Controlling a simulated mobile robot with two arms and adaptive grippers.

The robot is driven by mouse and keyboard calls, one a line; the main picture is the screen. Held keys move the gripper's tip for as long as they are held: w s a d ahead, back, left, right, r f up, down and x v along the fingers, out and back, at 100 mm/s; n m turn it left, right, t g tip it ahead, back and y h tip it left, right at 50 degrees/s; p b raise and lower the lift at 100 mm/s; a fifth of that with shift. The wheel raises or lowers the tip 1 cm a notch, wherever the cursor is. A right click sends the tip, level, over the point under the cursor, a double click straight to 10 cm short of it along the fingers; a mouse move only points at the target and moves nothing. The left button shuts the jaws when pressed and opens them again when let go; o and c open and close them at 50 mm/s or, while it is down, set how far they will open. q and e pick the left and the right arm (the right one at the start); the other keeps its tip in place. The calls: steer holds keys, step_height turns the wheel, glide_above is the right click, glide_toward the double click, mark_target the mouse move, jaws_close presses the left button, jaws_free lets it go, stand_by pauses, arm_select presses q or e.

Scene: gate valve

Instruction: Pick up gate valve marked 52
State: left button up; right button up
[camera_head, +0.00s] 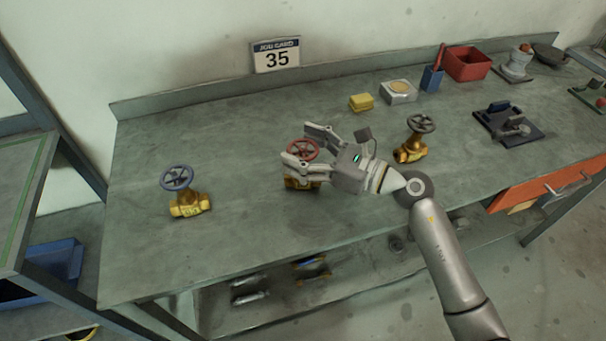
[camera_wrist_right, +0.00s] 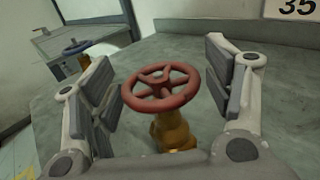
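Three brass gate valves stand on the grey workbench (camera_head: 240,160). One has a blue handwheel (camera_head: 177,178), one a red handwheel (camera_head: 303,150), and one a dark grey handwheel (camera_head: 421,123). The blue-wheeled valve's body (camera_head: 190,205) bears a mark too small to read surely; I cannot tell which valve is marked 52. My right gripper (camera_head: 299,146) is open around the red handwheel. In the right wrist view, the red handwheel (camera_wrist_right: 161,87) sits between the spread fingers, with gaps at both sides, and its brass body (camera_wrist_right: 172,131) shows below. My left gripper is not in view.
A job card reading 35 (camera_head: 276,56) is on the wall. A yellow block (camera_head: 361,102), a grey box (camera_head: 398,91), a blue cup (camera_head: 432,78) and a red bin (camera_head: 467,64) stand at the back. The bench between the blue and red valves is clear.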

steer(key=c, duration=1.4)
steer(key=shift+r, duration=0.1)
jaws_close()
